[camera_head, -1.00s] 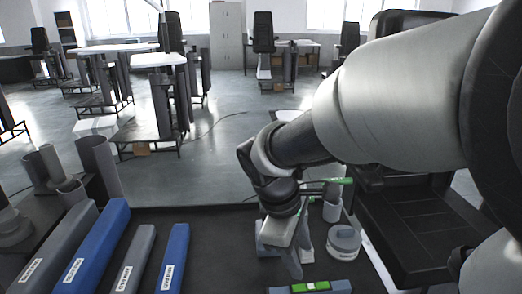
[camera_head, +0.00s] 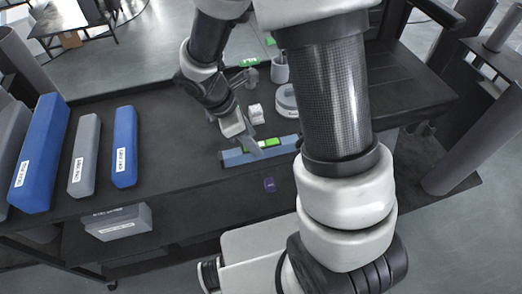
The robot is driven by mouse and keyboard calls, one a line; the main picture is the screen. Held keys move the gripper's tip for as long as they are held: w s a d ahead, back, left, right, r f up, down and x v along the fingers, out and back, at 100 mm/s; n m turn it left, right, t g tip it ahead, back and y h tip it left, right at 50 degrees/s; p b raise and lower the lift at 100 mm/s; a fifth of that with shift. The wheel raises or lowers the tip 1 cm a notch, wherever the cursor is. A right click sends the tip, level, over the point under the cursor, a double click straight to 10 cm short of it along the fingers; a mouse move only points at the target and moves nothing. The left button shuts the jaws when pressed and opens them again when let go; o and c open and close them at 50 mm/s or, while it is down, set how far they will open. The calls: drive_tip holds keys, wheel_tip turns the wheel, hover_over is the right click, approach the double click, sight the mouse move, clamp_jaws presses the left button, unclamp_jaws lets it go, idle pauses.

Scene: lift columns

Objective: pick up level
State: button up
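The level, a blue-grey bar (camera_head: 284,148) with bright green parts near its middle, lies along the front of the dark tabletop. My gripper (camera_head: 252,140) reaches down from the upper left, and its fingertips are at the middle of the level. In this view a finger overlaps the level. I cannot tell whether the fingers straddle the bar or touch it. The far finger is hard to make out, so the opening is unclear. The level appears to rest on the table.
A blue box (camera_head: 125,147), a grey box (camera_head: 85,155) and a longer blue box (camera_head: 41,153) lie to the left. A small white block (camera_head: 256,114), a round grey-white object (camera_head: 287,100) and a cup (camera_head: 280,68) stand behind the level. A grey box (camera_head: 118,222) sits on the lower shelf.

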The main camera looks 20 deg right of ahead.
sight(261, 146)
drive_tip(key=x, duration=0.2)
drive_tip(key=b+x, duration=0.1)
drive_tip(key=x, duration=0.2)
drive_tip(key=shift+d+f, duration=0.2)
drive_tip(key=shift+d, duration=0.2)
clamp_jaws()
